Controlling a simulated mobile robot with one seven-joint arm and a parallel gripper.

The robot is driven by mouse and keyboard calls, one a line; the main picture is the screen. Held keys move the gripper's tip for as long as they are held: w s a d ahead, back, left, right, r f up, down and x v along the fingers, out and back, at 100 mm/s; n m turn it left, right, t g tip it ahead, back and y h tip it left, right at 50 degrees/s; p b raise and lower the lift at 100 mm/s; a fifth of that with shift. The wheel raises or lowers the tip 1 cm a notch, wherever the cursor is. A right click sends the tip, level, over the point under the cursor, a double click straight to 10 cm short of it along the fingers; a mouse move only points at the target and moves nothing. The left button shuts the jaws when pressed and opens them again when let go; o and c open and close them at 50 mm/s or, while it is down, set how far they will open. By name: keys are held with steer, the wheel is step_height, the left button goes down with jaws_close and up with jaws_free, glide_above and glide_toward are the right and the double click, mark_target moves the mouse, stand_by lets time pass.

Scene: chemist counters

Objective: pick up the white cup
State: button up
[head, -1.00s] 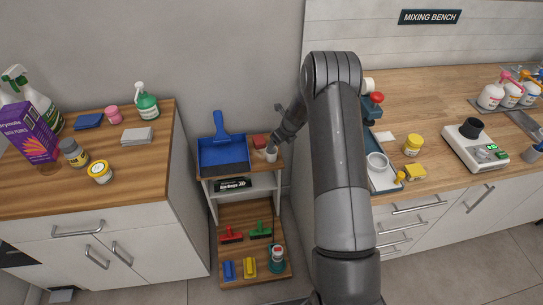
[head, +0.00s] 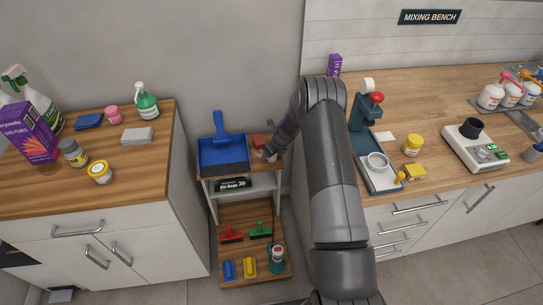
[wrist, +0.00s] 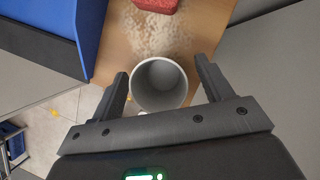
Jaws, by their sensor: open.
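The white cup (wrist: 160,86) stands upright and empty on the small wooden shelf top in the wrist view, with its round mouth toward the camera. My gripper (wrist: 160,78) is open, with one finger on each side of the cup; I cannot tell whether either finger touches it. In the head view my gripper (head: 270,153) is at the right end of the shelf top and covers most of the cup.
A blue dustpan (head: 222,155) lies left of the cup, and a red sponge (head: 259,141) lies behind it beside spilled pale grains (wrist: 153,35). The left counter (head: 130,168) and mixing bench (head: 450,90) flank the shelf unit.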

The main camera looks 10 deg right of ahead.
steer(key=shift+c, duration=0.2)
steer(key=c, duration=1)
